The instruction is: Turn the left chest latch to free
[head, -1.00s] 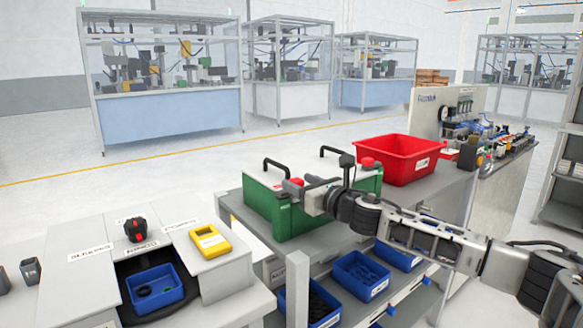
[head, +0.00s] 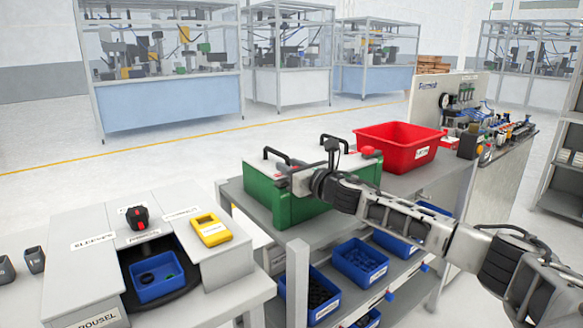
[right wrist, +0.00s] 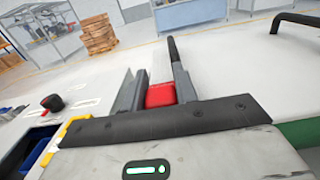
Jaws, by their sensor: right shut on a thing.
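The green chest (head: 275,203) with a pale lid and two black handles stands on the grey bench. The left chest latch, a red knob (head: 283,169), is at the lid's left front and mostly covered by my gripper; red shows between the fingers in the right wrist view (right wrist: 160,95). My right gripper (head: 289,175) is shut on this latch, with a dark finger on either side of it. The right latch, also red (head: 371,152), sits free at the chest's right end. My left gripper is not in view.
A red bin (head: 400,150) stands right behind the chest. Blue bins (head: 360,262) fill the shelf below. At the left, a grey station (head: 82,262) carries a yellow frame (head: 210,229), a black-and-red knob (head: 137,217) and a blue bin (head: 158,278).

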